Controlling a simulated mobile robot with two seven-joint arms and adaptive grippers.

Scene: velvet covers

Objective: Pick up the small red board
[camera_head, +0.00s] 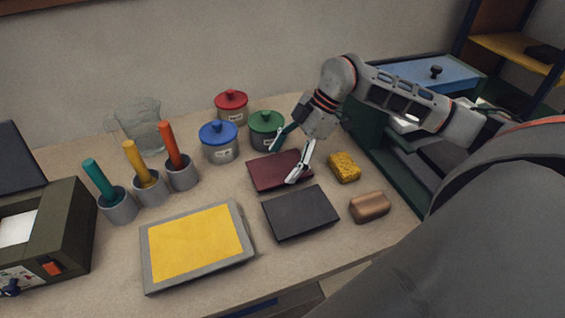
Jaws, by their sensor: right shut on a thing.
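The small red board (268,172) is a flat dark red slab in the middle of the table, behind a dark grey board (300,213). My right gripper (286,160) reaches down over it from the upper right. Its fingers are shut on the red board, one at the far edge and one at the near right side. I cannot tell whether the board is clear of the table. My left gripper is not in view.
A yellow board in a grey frame (196,245) lies front left. A yellow sponge (344,167) and a brown block (369,207) are to the right. Red (231,106), blue (219,142) and green (266,130) lidded jars stand behind. Three cups with coloured handles (150,188) stand left.

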